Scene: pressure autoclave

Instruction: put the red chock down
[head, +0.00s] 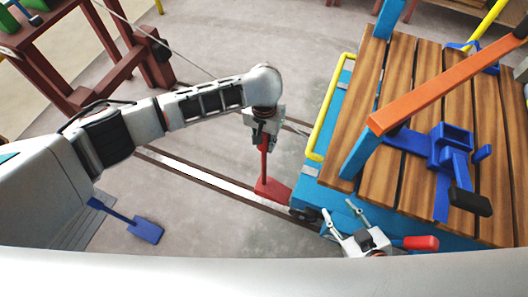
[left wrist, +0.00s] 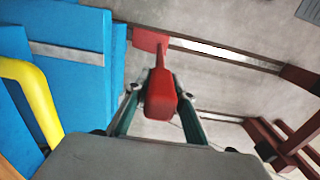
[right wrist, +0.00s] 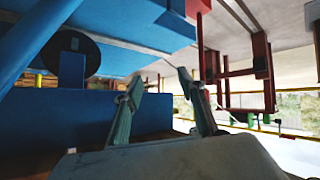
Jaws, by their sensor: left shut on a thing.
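The red chock (head: 271,189) has a flat wedge-like foot and a long upright handle. My left gripper (head: 264,128) is shut on the handle from above, and the foot hangs below it, close to the floor rail and the blue cart's near corner. I cannot tell whether the foot touches the floor. In the left wrist view the handle (left wrist: 161,92) sits between the fingers, with the foot (left wrist: 150,40) beyond. My right gripper (head: 342,211) is open and empty beside the cart; its spread fingers show in the right wrist view (right wrist: 160,84).
The blue cart (head: 312,188) with a wooden slatted deck, yellow rail (head: 325,110) and orange bar (head: 440,85) fills the right. A blue chock-like piece (head: 145,230) lies on the floor at left. Floor rails (head: 205,178) run toward the cart. A dark red frame (head: 95,55) stands back left.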

